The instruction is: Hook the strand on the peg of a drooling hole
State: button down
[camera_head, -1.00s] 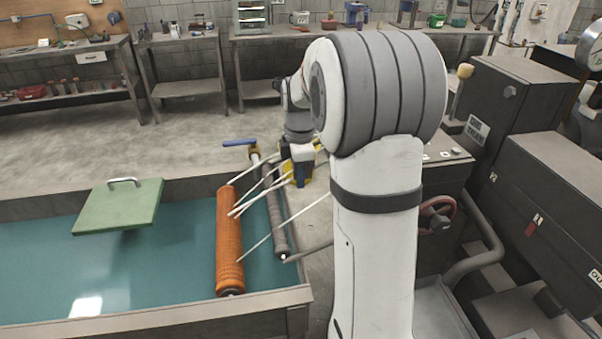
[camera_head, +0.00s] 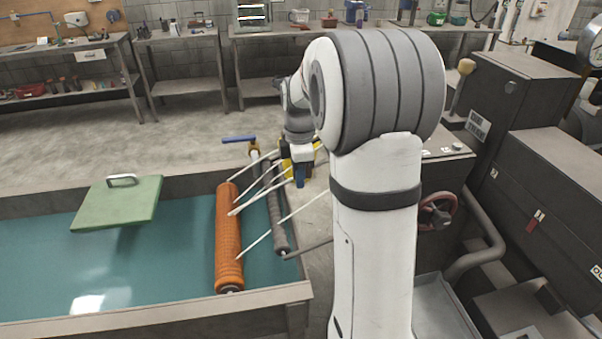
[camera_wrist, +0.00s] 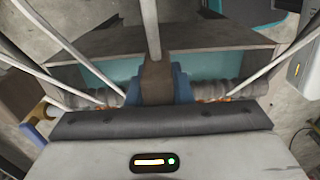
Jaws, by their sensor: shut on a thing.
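My gripper (camera_head: 300,180) is beside the right rim of the water tank, near the far end of the rollers. In the wrist view its blue fingertips (camera_wrist: 155,90) are closed around a brown piece (camera_wrist: 157,78). A white strand (camera_wrist: 151,25) runs down into that piece. Several other white strands (camera_head: 252,168) stretch from the orange ribbed roller (camera_head: 228,235) up to the right, past the grey roller (camera_head: 279,225). One lower strand (camera_head: 285,222) runs off behind my arm. The drooling hole and any peg on the orange roller are too small or hidden to tell.
The tank (camera_head: 90,326) holds blue-green water, with a green lid (camera_head: 118,202) at its left. Dark machinery (camera_head: 545,185) with a red handwheel (camera_head: 438,210) is on the right. Open floor (camera_head: 170,150) lies beyond the tank.

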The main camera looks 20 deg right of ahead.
jog(key=shift+f, duration=0.45)
jog(key=c, duration=1.2)
grip_release()
jog(key=shift+r, duration=0.1)
notch_tip(320, 180, up, 7)
jog(key=shift+b, duration=0.35)
jog(key=shift+r, duration=0.3)
jog(key=shift+s, duration=0.15)
jog(key=s+a+f+m+t, duration=0.1)
jog(key=s+a+f+m, duration=0.1)
jog(key=s+a+m, duration=0.3)
jog(key=s+a+f+m+t, duration=0.1)
jog(key=s+a+f+m, duration=0.2)
jog(key=s+m, duration=0.7)
jog(key=shift+s+a+m+t, duration=0.4)
jog(key=shift+s+a, duration=0.65)
jog(key=shift+s, duration=2.7)
